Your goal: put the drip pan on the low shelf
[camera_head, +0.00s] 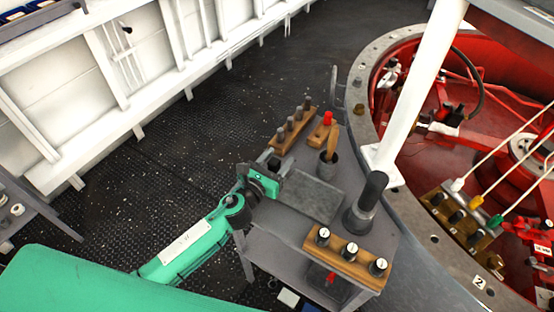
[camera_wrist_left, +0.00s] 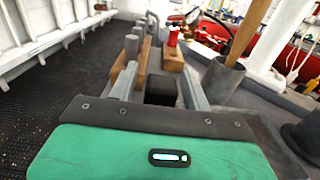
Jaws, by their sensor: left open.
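A shallow grey square tray (camera_head: 312,196), which looks like the drip pan, lies on the grey workstand top (camera_head: 285,227). My left gripper (camera_head: 272,165) is over the left edge of the stand, just left of the tray. Its two fingers stand apart in the left wrist view (camera_wrist_left: 160,82), with a small dark shape between them that I cannot identify. I see no pan held. A lower level (camera_head: 330,277) with a small red item shows under the stand's front and may be the low shelf; most of it is hidden. My right gripper is not in view.
A wooden block with grey pegs (camera_head: 290,130), a red-knobbed block (camera_head: 321,130), a grey cup (camera_head: 328,165) and a dark cylinder (camera_head: 367,205) stand around the tray. A wooden rack (camera_head: 346,257) lines the front. A white post (camera_head: 415,90) rises right. Open deck lies left.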

